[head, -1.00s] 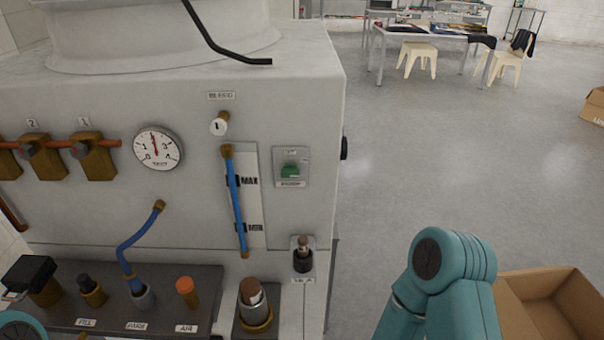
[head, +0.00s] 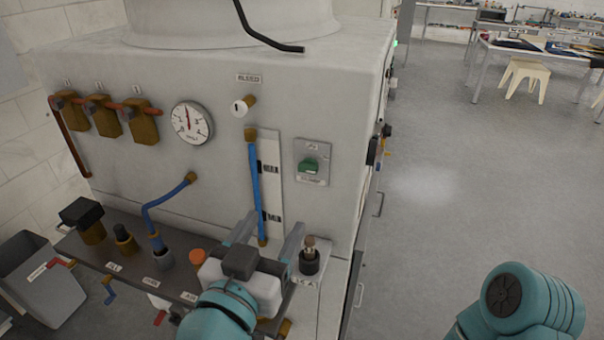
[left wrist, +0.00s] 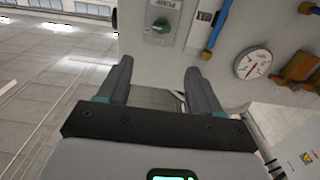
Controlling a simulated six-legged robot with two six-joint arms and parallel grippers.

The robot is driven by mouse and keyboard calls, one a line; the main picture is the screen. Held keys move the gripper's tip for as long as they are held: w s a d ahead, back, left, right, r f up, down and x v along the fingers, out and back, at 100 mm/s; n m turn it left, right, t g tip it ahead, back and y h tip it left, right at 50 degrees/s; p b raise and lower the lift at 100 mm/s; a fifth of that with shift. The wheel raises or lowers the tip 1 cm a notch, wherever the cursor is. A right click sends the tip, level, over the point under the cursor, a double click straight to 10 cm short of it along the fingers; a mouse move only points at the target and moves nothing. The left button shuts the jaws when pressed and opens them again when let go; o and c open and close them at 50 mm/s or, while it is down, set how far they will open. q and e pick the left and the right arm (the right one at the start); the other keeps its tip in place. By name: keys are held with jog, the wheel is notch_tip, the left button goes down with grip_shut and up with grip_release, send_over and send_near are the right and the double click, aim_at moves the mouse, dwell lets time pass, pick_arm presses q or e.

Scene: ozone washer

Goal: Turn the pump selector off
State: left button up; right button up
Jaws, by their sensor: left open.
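The pump selector (head: 310,165) is a green knob on a grey square plate on the right part of the machine's front panel. It also shows in the left wrist view (left wrist: 160,26), near the top, where its plate reads upside down. My left gripper (head: 268,240) is open and empty, below and slightly left of the selector, in front of the panel's lower edge. In the left wrist view the two fingers (left wrist: 158,75) point toward the panel, apart from the knob. My right gripper is not in view; only a teal part of my right arm shows at the lower right.
A blue sight tube (head: 255,190) runs beside the selector. A dark knob on a short post (head: 309,258) stands close to the right finger. A gauge (head: 191,122) and several brass valves sit further left. A grey bin (head: 40,280) stands at lower left. Open floor lies right.

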aim_at(306, 169)
pick_arm(q)
jog(key=p+x, duration=0.1)
jog(key=x, duration=0.6)
jog(key=p+x, duration=0.1)
jog(key=x, duration=0.7)
jog(key=shift+w+f, duration=0.1)
jog(key=shift+f, duration=0.1)
jog(key=shift+w, duration=0.15)
jog(key=c, duration=1.1)
jog(key=shift+o, duration=0.2)
